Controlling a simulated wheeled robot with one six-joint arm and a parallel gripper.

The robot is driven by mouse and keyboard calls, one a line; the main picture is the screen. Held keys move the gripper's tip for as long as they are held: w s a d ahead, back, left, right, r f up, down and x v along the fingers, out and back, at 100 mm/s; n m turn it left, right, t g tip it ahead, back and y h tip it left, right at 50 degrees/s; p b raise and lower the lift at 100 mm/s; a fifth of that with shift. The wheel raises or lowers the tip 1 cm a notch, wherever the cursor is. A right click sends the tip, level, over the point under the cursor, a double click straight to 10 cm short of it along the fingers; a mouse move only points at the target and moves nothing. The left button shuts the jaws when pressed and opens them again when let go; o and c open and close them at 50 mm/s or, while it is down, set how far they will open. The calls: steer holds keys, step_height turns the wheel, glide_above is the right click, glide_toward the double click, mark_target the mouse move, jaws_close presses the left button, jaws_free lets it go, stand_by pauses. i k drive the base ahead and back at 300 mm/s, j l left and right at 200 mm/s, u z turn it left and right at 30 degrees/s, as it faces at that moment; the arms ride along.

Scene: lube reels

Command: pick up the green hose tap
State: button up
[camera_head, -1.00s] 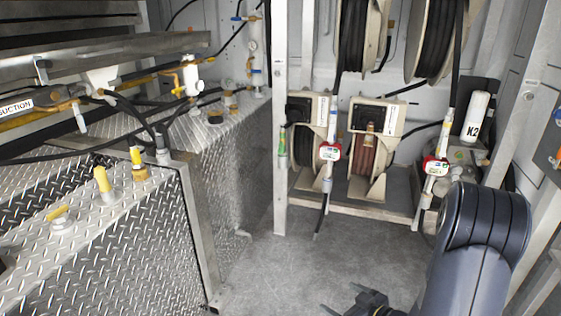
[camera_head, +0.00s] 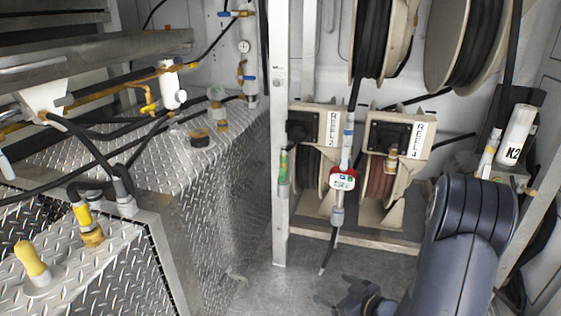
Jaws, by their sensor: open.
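The green hose tap (camera_head: 283,163) is a small upright piece with a green body and a grey lower end. It is at the pale upright post, left of the Reel 2 unit. Whether it is fixed to the post or hangs beside it I cannot tell. My gripper (camera_head: 331,291) is at the bottom of the picture, low over the floor, below and to the right of the tap. Its jaws are open and apart from the tap. My dark arm comes down on the right side.
The post (camera_head: 280,225) stands in front of the reels. A hose nozzle with a red and white meter (camera_head: 342,179) hangs right of the tap. The Reel 4 unit (camera_head: 395,160) is farther right. Diamond-plate tanks (camera_head: 75,265) fill the left. Some grey floor (camera_head: 262,290) is clear.

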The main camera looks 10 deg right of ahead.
mark_target(283, 154)
steer(key=i, duration=1.6)
steer(key=j+z, duration=0.15)
steer(key=j, duration=0.1)
